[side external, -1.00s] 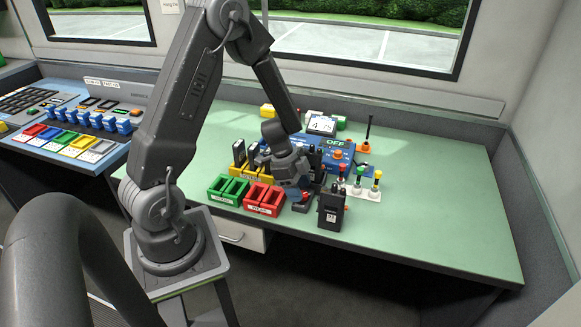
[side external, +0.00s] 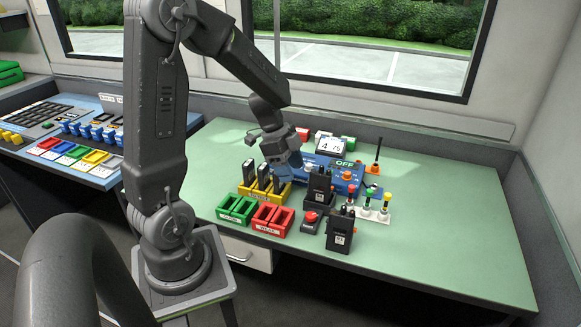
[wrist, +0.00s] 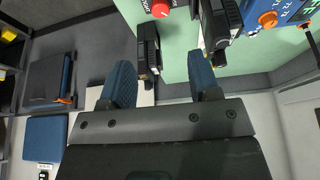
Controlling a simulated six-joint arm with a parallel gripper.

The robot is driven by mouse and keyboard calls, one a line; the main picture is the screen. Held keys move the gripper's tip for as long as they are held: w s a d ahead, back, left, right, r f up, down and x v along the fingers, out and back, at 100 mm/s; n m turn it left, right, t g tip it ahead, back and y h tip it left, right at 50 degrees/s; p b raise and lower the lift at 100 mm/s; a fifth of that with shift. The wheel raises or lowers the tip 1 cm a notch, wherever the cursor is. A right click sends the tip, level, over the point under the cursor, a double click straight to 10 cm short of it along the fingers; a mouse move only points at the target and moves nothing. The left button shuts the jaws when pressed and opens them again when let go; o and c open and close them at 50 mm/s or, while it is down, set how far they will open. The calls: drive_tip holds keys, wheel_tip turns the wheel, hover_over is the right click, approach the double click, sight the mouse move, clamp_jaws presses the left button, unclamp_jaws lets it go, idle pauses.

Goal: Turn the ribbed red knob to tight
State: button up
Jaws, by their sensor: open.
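A red knob (side external: 311,216) on a small dark base stands at the table's front, between the red bins and a black radio. My gripper (side external: 284,178) is raised behind and left of the knob, near the yellow bins and the blue box. In the wrist view my gripper (wrist: 163,88) has its two blue pads wide apart with nothing between them.
One black radio (side external: 340,232) stands right of the knob, another (side external: 319,184) behind it. Red bins (side external: 271,219), green bins (side external: 236,209) and yellow bins (side external: 270,193) stand to the left. A blue box (side external: 348,177) with an orange knob is behind. The table's right side is clear.

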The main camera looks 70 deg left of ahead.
sight(310, 214)
drive_tip(key=w+d+f+n, duration=0.1)
drive_tip(key=f, duration=0.3)
drive_tip(key=w+d+f+n+y, duration=0.1)
drive_tip(key=f+n, duration=0.1)
drive_tip(key=f, duration=0.2)
drive_tip(key=w+d+f+n+t, duration=0.1)
drive_tip(key=d+f, duration=0.1)
drive_tip(key=f, duration=0.2)
drive_tip(key=shift+w+f, duration=0.2)
drive_tip(key=shift+f, duration=0.15)
drive_tip(key=shift+c, duration=0.4)
